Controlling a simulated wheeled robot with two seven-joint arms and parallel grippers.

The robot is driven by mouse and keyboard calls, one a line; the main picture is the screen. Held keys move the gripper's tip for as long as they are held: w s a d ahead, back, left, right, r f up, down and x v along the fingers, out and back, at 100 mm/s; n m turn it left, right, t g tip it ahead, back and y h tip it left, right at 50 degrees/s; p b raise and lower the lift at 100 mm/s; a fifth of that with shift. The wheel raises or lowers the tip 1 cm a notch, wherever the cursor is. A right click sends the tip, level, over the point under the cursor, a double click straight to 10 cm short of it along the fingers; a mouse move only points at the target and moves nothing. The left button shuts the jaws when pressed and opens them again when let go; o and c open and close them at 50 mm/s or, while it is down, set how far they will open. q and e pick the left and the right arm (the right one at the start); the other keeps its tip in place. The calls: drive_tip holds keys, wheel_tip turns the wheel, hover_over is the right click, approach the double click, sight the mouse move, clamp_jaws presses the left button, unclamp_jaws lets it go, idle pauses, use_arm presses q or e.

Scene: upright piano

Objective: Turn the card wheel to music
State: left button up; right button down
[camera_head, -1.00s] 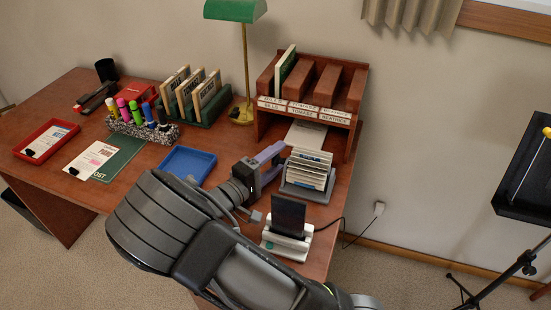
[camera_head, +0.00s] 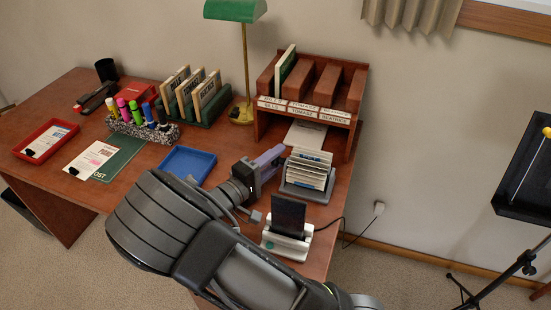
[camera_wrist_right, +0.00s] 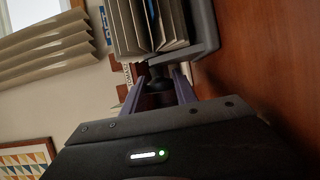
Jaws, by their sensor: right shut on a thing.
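The card wheel (camera_head: 308,172) is a rotary file of white cards in a grey stand, on the right part of the desk. It shows close up at the top of the right wrist view (camera_wrist_right: 160,28). My right gripper (camera_head: 279,158) reaches its left side. In the right wrist view, the purple fingers (camera_wrist_right: 160,88) are shut on a dark round knob (camera_wrist_right: 159,84) at the wheel's side. The knob is hidden in the head view. My left gripper is not in view.
A dark-screened device in a white stand (camera_head: 288,228) is close in front of the wheel. A wooden shelf (camera_head: 310,90) stands behind it. A blue tray (camera_head: 188,165) lies left of my gripper. A lamp (camera_head: 243,60) and book rack (camera_head: 200,100) are farther back.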

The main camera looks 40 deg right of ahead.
drive_tip(key=shift+r+y+p, duration=0.2)
drive_tip(key=shift+y+p, duration=0.2)
drive_tip(key=shift+p, duration=0.45)
drive_tip(key=n+g+y+p, duration=0.1)
drive_tip(key=y+p, duration=0.2)
drive_tip(key=p, duration=0.1)
drive_tip(key=n+g+y+p, duration=0.1)
drive_tip(key=y+p, duration=0.2)
drive_tip(key=p, duration=0.1)
drive_tip(key=n+g+y+p, duration=0.1)
drive_tip(key=g+y+p, duration=0.1)
drive_tip(key=p, duration=0.3)
drive_tip(key=shift+r+y, duration=0.1)
drive_tip(key=shift+y, duration=0.5)
drive_tip(key=shift+n+g+y+p, duration=0.3)
drive_tip(key=shift+g+y+p, duration=0.4)
drive_tip(key=shift+y+p, duration=0.4)
drive_tip(key=shift+f+n+g+y+p, duration=0.3)
drive_tip(key=shift+g+y+p, duration=0.3)
drive_tip(key=shift+y, duration=0.2)
drive_tip(key=shift+g+y, duration=0.3)
drive_tip(key=shift+y, duration=0.2)
drive_tip(key=c, duration=1)
unclamp_jaws()
